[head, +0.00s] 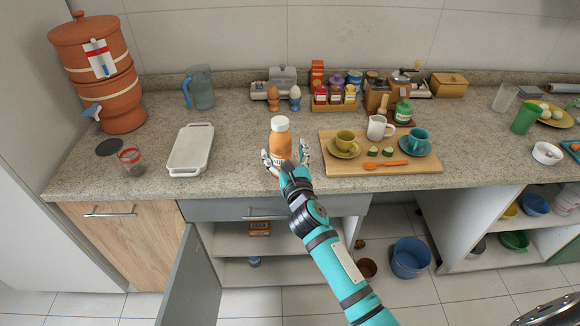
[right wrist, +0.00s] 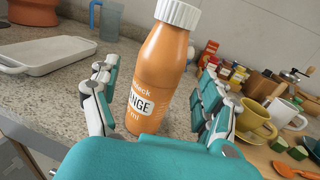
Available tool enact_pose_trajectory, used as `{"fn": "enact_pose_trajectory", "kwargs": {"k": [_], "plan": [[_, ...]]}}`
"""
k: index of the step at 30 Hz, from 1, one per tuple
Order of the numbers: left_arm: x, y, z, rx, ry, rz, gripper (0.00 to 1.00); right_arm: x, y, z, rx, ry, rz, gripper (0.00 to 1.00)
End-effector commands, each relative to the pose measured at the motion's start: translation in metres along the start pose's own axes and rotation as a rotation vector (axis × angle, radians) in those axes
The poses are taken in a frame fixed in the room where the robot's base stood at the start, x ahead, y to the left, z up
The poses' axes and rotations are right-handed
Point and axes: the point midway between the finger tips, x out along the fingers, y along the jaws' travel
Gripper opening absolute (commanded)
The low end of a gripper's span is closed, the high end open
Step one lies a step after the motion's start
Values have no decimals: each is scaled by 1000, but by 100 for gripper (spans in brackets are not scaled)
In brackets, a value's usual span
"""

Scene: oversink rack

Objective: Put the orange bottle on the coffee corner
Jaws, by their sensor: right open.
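The orange bottle (head: 281,142) with a white cap stands upright on the speckled countertop, left of the wooden board. My right gripper (head: 286,162) is at the bottle, its fingers apart on both sides of it. In the right wrist view the bottle (right wrist: 160,75) stands between the open fingers (right wrist: 158,105), with gaps visible beside it. A wooden grinder (head: 376,96) and a green-labelled jar (head: 403,112) stand at the back, behind the board; they may mark the coffee corner, but I cannot tell its bounds. My left gripper is not in view.
The wooden board (head: 335,166) holds cups on saucers, a white mug (head: 378,127) and an orange spoon (head: 385,164). A white tray (head: 190,150) lies left of the bottle. A spice rack (head: 335,105) and two eggs in cups stand behind. Counter between tray and bottle is clear.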

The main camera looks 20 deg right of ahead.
Motion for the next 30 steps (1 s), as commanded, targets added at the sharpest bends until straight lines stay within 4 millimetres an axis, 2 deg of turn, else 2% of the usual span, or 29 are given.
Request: {"fn": "enact_pose_trajectory", "kwargs": {"k": [3,9,15,23,26,29,30], "plan": [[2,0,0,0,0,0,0,-29,-1,-2,-1,2,0,79],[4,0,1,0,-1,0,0,-62,0,-2,0,1,1,79],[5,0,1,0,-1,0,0,-75,0,0,0,0,0,79],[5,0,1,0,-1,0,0,-75,0,-4,-18,4,-1,79],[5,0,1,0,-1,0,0,-76,-2,-27,-144,25,-2,79],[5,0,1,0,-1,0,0,-80,-2,-77,-429,69,20,79],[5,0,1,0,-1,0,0,-85,-2,-105,-580,93,46,79]]}}
